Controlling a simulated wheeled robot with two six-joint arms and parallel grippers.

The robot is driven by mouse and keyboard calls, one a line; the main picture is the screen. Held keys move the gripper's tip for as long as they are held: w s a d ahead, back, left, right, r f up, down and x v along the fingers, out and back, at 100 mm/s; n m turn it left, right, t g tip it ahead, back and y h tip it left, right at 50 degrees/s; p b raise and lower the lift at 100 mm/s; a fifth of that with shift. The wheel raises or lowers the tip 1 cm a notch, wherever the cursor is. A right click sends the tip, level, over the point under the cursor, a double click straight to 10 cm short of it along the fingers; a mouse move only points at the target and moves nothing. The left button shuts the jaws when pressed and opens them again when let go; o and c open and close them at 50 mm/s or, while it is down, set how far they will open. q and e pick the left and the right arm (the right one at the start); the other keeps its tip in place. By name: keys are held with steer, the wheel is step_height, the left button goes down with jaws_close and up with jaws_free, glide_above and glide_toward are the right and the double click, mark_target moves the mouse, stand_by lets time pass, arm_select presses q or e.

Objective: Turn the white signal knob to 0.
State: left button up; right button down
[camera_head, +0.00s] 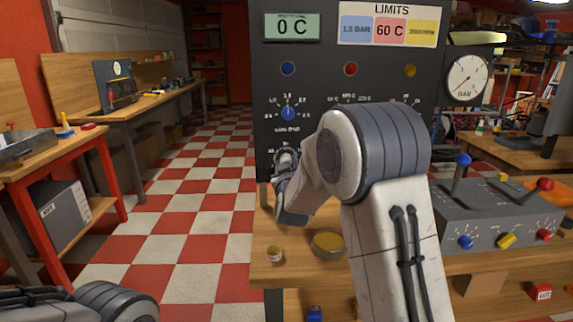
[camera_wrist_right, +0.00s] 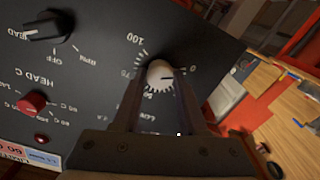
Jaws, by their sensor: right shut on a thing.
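The white signal knob (camera_wrist_right: 160,70) sits on the dark panel, with a printed scale around it. In the right wrist view, "100" is at its upper left and "0" at its right. A short dark line on the knob points roughly right, towards the 0 side; its exact reading is hard to tell. My right gripper (camera_wrist_right: 161,82) is shut on the knob, a finger on each side. In the head view my right gripper (camera_head: 286,168) is at the panel's lower left, and the knob is hidden there. My left gripper is out of view.
The panel (camera_head: 332,65) also has a blue knob (camera_head: 288,113), several coloured buttons and a "0 C" display (camera_head: 292,27). A black knob (camera_wrist_right: 48,27) and a red knob (camera_wrist_right: 32,103) show in the wrist view. A yellow bowl (camera_head: 328,244) stands below my right arm.

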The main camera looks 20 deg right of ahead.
stand_by(0.3)
steer(key=shift+c, duration=2.2)
jaws_free()
steer(key=v, duration=1)
steer(key=shift+s, duration=0.25)
steer(key=shift+a, duration=0.25)
